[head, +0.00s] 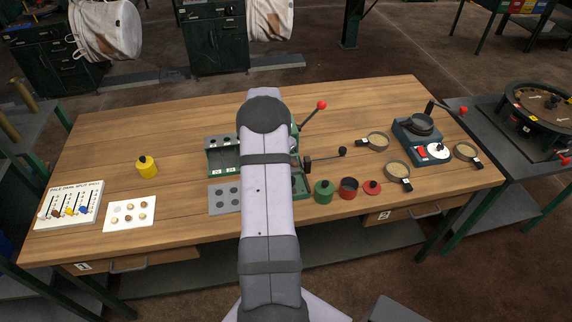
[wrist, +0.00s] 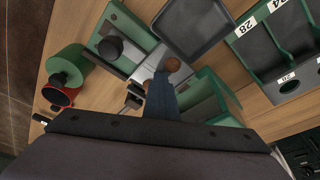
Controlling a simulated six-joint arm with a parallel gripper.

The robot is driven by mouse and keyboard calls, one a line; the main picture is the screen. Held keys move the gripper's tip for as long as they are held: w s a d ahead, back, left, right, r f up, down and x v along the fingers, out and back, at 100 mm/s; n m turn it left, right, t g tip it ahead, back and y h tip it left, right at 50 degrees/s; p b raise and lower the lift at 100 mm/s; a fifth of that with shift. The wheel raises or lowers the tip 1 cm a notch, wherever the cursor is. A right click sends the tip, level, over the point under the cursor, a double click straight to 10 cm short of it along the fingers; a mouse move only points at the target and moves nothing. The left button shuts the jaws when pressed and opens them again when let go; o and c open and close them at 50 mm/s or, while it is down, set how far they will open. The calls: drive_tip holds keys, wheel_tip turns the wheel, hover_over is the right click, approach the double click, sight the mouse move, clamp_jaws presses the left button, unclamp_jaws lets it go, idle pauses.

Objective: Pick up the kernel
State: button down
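The white card (head: 110,222) at the left of the bench bears several small pale and brown round pieces (head: 129,218) that look like kernels. Which one is the task's kernel I cannot tell. My gripper is hidden behind my arm in the head view. In the wrist view its narrow dark fingers (wrist: 161,94) point down at a grey metal plate (wrist: 148,66). Two brown round spots (wrist: 173,65) show beside the fingertips; I cannot tell whether they are kernels or holes. No gap between the fingers is clear, nor anything held.
A green device (wrist: 208,92) and a dark square tray (wrist: 194,32) stand close around the fingers. Green and red jars (head: 324,191), a red-knobbed lever (head: 321,105), sieves (head: 397,170) and a tester (head: 420,138) stand to the right. A yellow pot (head: 147,167) stands left on mostly clear wood.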

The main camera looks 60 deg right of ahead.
wheel_tip(320, 180, up, 10)
drive_tip(key=b, duration=0.3)
idle(0.4)
drive_tip(key=shift+s, duration=0.1)
idle(1.0)
